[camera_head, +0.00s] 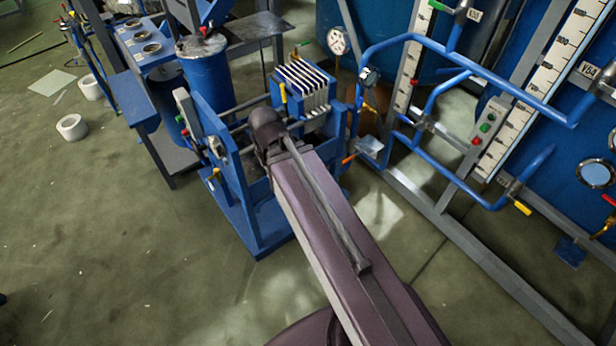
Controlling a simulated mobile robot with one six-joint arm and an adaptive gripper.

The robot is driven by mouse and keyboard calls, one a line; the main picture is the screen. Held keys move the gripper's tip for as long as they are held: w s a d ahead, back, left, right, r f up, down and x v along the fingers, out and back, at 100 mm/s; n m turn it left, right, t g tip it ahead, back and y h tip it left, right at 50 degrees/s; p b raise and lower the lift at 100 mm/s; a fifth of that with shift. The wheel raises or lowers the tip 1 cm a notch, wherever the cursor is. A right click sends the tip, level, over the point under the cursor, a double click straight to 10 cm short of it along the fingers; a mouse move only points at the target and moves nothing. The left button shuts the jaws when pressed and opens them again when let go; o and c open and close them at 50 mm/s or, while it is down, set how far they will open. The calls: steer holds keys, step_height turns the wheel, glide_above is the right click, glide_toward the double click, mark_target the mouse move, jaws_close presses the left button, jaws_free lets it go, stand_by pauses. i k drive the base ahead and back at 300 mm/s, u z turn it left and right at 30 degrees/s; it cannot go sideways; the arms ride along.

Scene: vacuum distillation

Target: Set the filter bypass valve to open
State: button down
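A blue filter press frame (233,180) stands at the centre with a stack of white plates (303,84) in it. Several small valve handles show around it: a yellow one (283,93) left of the plates, an orange-yellow one (215,174) on the frame's left end, and an orange-red one (348,159) to the right. No readable label shows which is the filter bypass valve, and I cannot tell their settings. My arm reaches from the bottom up over the press, and its dark end joint covers part of the frame. My gripper does not show.
Blue pipes (470,62) and grey frame rails fill the right side, with a pressure gauge (338,40) near the top. A blue cylinder vessel (208,72) and a blue bench (134,98) stand left of the press. The floor at lower left is mostly clear; white rings (72,127) lie farther back.

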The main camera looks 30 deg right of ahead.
mark_target(352, 157)
steer(key=u, duration=1.8)
steer(key=k, duration=0.1)
steer(key=z, duration=2.4)
